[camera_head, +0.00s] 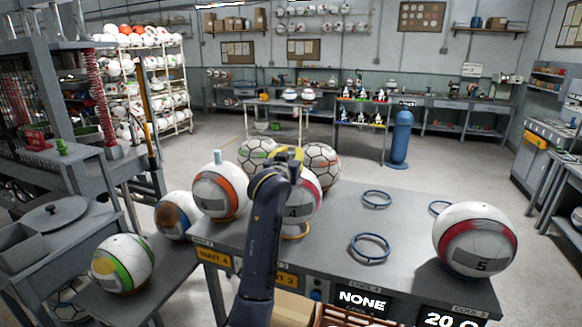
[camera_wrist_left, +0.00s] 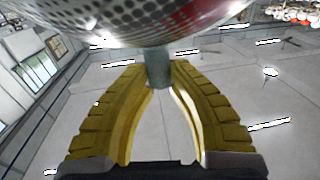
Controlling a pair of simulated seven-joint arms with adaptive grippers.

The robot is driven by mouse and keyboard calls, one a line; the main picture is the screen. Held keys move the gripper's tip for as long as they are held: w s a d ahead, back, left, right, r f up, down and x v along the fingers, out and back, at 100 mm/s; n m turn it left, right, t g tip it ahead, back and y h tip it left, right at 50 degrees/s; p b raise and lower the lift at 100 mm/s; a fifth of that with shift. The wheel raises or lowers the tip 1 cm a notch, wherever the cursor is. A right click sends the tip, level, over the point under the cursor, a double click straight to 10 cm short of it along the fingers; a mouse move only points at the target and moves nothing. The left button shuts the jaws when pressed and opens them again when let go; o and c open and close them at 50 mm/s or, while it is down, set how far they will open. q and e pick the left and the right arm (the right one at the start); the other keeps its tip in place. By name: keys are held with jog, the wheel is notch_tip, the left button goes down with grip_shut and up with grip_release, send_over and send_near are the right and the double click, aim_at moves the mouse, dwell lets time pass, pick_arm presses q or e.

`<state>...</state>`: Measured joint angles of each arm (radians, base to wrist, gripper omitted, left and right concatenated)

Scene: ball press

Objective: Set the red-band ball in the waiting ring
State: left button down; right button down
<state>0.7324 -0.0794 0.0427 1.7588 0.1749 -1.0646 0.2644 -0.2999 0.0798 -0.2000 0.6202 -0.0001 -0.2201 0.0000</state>
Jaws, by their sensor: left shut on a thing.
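The ball marked 4 with a red band (camera_head: 306,197) stands at or over an orange ring (camera_head: 297,235) on the table's left part; I cannot tell whether it rests in it. My forearm hides much of this ball. My left gripper (camera_head: 287,155), with yellow fingers, is at its top. In the left wrist view its fingers (camera_wrist_left: 158,82) are shut on a grey peg (camera_wrist_left: 158,68) that joins the ball (camera_wrist_left: 140,22). Another red-band ball (camera_head: 475,239), marked 5, sits at the table's right end. My right gripper is not in view.
An orange-band ball (camera_head: 220,190) with a pale peg stands left on the grey table (camera_head: 330,225). Two patterned balls (camera_head: 322,165) are behind the held ball. Blue rings (camera_head: 370,247) lie empty in the middle. A green-yellow ball (camera_head: 122,263) sits on a lower bench.

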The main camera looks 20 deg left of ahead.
pick_arm(q)
jog(key=shift+f, duration=2.1)
jog(key=c, duration=1.3)
grip_release()
jog(key=shift+f, duration=0.1)
jog(key=shift+r, duration=0.35)
jog(key=s, duration=1.2)
jog(key=shift+d, duration=0.4)
